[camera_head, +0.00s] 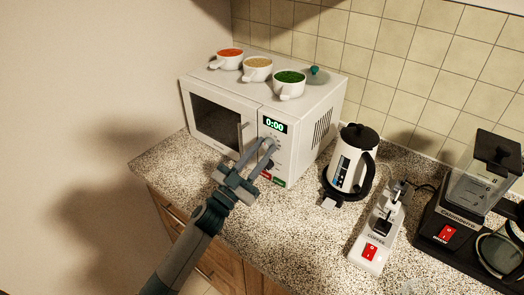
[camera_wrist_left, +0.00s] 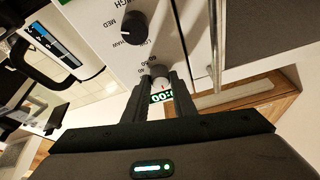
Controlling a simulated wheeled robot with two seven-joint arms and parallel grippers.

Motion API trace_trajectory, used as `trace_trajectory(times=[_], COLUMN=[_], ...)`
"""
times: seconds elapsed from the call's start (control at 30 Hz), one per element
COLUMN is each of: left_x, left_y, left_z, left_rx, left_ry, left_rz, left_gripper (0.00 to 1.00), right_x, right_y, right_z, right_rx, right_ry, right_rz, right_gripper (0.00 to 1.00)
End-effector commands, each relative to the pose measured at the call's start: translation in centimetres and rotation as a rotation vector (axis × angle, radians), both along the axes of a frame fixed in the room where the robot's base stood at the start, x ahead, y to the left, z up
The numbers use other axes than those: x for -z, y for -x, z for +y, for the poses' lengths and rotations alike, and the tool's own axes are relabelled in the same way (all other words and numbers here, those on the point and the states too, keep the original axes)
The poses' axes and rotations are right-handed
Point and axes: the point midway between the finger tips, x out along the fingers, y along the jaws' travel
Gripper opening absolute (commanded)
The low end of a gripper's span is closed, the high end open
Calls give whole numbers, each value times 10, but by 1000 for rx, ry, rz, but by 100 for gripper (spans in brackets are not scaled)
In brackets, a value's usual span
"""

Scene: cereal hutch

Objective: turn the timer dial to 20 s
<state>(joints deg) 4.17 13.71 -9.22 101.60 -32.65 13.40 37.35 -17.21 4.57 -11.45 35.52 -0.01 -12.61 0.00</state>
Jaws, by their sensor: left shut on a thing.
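The white microwave (camera_head: 300,110) stands on the counter, and its green display (camera_head: 275,125) reads 0:00. The display also shows in the left wrist view (camera_wrist_left: 162,97), partly covered. My left gripper (camera_head: 268,146) reaches the control panel below the display. My right gripper is out of view.
Bowls with red (camera_head: 229,60), tan (camera_head: 258,70) and green (camera_head: 289,85) contents and a green-knobbed lid (camera_head: 316,75) are on the microwave. A kettle (camera_head: 347,165), a power strip (camera_head: 377,235) and a blender (camera_head: 470,185) stand to the right. The counter front is clear.

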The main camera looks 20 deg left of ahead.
Motion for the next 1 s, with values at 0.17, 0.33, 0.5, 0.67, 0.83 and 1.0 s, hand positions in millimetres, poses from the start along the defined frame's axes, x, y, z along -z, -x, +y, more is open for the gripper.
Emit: trace_trajectory(times=[0.17, 0.33, 0.5, 0.67, 0.83, 1.0], left_x=[1, 1, 0, -1, -2, -3], left_y=[0, -1, -1, -1, -1, -2], left_z=[1, 2, 3, 4, 4, 5], left_rx=[0, 0, 1, 1, 2, 1], left_ry=[-49, -136, -259, -396, -548, -695], left_rz=[-17, -47, -92, -142, -198, -252], left_gripper=[2, 2, 2, 2, 2, 2], right_x=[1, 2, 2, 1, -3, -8], right_y=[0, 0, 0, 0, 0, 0], right_z=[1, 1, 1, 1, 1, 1], right_rx=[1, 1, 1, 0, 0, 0], right_ry=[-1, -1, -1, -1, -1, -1], right_rz=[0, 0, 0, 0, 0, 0], right_gripper=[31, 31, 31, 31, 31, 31])
